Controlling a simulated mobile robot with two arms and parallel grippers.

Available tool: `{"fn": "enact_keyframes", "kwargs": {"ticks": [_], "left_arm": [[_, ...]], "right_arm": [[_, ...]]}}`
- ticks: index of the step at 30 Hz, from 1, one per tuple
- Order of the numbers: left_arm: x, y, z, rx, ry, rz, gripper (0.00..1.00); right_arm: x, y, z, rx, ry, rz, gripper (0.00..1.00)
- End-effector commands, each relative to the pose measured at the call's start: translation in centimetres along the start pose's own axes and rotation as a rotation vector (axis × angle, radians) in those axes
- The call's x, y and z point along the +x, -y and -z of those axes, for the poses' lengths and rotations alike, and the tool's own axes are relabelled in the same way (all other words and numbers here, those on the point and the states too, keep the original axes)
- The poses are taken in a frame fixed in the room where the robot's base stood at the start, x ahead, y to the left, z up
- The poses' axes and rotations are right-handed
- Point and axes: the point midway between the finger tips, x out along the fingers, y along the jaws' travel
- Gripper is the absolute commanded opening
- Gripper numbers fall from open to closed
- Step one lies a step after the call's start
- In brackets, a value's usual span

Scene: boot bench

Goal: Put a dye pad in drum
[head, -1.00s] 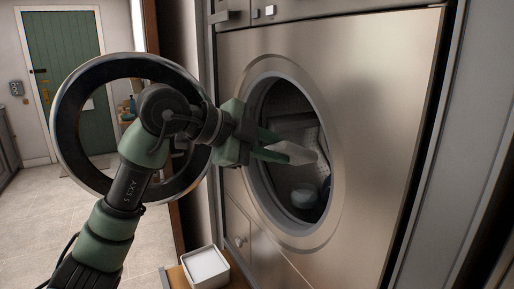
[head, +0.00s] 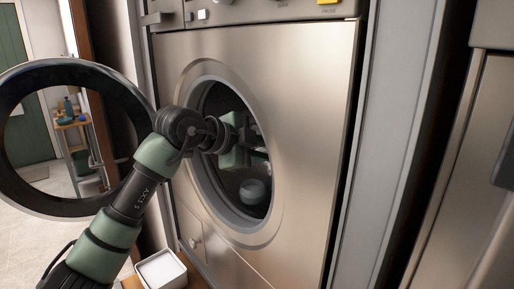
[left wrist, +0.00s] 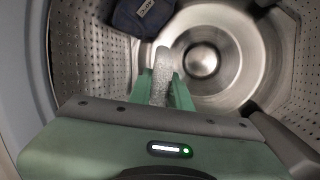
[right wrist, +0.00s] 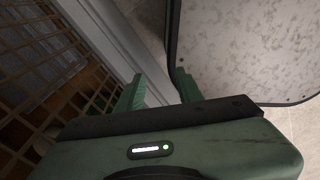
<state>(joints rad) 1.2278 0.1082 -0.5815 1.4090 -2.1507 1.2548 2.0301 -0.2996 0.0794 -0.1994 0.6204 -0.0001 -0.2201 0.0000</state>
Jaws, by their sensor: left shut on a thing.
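My left gripper (head: 262,153) is inside the washer's drum, reached through the round opening. In the left wrist view, the left gripper (left wrist: 162,92) is shut on a pale grey, speckled pad (left wrist: 162,68), whose far end sticks out past the fingers toward the drum's back. The metal drum (left wrist: 98,68) has perforated side walls and a smooth round back. In the head view, my gripper mostly hides the pad. My right gripper (right wrist: 160,90) is open with nothing between its fingers; it is outside the head view.
The round door (head: 75,65) stands open at the left. A dark blue labelled cloth (left wrist: 142,16) and a grey-blue round item (head: 252,191) lie in the drum. A white open container (head: 161,270) stands below. A grid (right wrist: 35,75) and speckled panel (right wrist: 245,45) flank my right gripper.

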Motion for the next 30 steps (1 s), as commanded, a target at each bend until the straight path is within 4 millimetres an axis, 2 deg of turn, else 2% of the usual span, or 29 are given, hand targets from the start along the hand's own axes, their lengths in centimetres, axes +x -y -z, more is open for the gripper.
{"fn": "enact_keyframes", "kwargs": {"ticks": [12,13,15,16,26,30], "left_arm": [[0.6,0.1,0.0,0.000,0.001,0.000,0.00],[0.6,0.1,0.0,0.000,0.001,0.000,0.22],[0.6,0.1,0.0,0.000,0.001,0.000,0.41],[0.6,0.1,0.0,0.000,0.001,0.000,0.44],[0.5,0.1,0.0,0.000,0.001,0.001,0.44],[-1.0,0.0,-0.1,0.002,0.002,0.003,0.44]], "right_arm": [[-0.2,0.1,0.0,-0.001,0.000,0.001,0.36],[-0.2,0.1,0.0,-0.001,0.000,0.001,0.36],[-0.2,0.1,0.0,-0.001,0.000,0.001,0.36],[-0.2,0.1,0.0,-0.001,0.000,0.001,0.36],[-0.1,0.1,0.0,-0.001,0.000,0.001,0.36],[0.6,0.1,-0.1,-0.001,0.000,0.001,0.36]]}}
